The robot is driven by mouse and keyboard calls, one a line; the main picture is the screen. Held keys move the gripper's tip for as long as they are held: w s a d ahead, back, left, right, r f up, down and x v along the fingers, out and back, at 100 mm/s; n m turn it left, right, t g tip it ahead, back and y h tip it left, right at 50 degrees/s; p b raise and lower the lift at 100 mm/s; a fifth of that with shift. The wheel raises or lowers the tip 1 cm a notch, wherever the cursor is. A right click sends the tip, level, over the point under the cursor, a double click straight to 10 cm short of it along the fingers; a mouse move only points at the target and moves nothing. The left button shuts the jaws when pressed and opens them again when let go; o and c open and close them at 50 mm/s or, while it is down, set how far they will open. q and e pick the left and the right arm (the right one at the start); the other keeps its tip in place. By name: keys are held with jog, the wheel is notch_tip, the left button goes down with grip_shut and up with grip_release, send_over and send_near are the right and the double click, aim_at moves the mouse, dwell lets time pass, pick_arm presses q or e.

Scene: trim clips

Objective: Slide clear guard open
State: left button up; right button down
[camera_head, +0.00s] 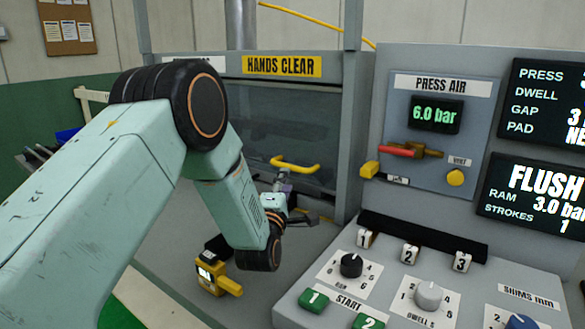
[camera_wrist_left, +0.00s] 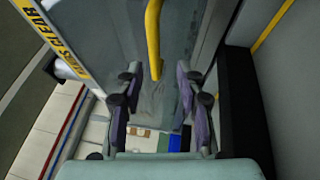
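The clear guard (camera_head: 250,125) is a tinted see-through panel in the grey press frame, below the "HANDS CLEAR" sign. Its yellow handle (camera_head: 296,166) is at its lower edge. My left gripper (camera_head: 284,181) is just below and in front of the handle, partly hidden by my own wrist. In the left wrist view, the gripper (camera_wrist_left: 158,82) has its two purple-grey fingers spread apart. The yellow handle (camera_wrist_left: 153,38) runs down between the fingertips there, with a gap on both sides. The guard (camera_wrist_left: 110,30) lies behind it. My right gripper is not in view.
The control console (camera_head: 430,290) with knobs and buttons stands at the right, near my left wrist. The press air panel (camera_head: 445,130) has a red-handled valve (camera_head: 397,151). A yellow device (camera_head: 212,278) sits below my wrist. A grey post (camera_head: 352,140) borders the guard.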

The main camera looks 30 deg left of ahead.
aim_at(291, 167)
pick_arm(q)
jog(key=w+r, duration=0.1)
jog(key=w, duration=0.2)
jog(key=shift+a+r, duration=0.1)
jog(key=shift+r, duration=0.3)
jog(key=w, duration=0.1)
jog(key=w+a, duration=0.1)
jog(key=w, duration=0.1)
jog(key=shift+a+f, duration=0.2)
jog(key=shift+f, duration=0.05)
jog(key=shift+w+r, duration=0.15)
jog(key=shift+d+r, duration=0.2)
jog(key=shift+r, duration=0.1)
jog(key=shift+w+a+f, duration=0.1)
jog(key=shift+f, duration=0.05)
jog(key=shift+w+a+f, duration=0.1)
jog(key=shift+a+f, duration=0.05)
jog(key=shift+c, duration=1.3)
jog(key=shift+s+d+r, duration=0.2)
jog(key=shift+c, duration=1.4)
grip_shut()
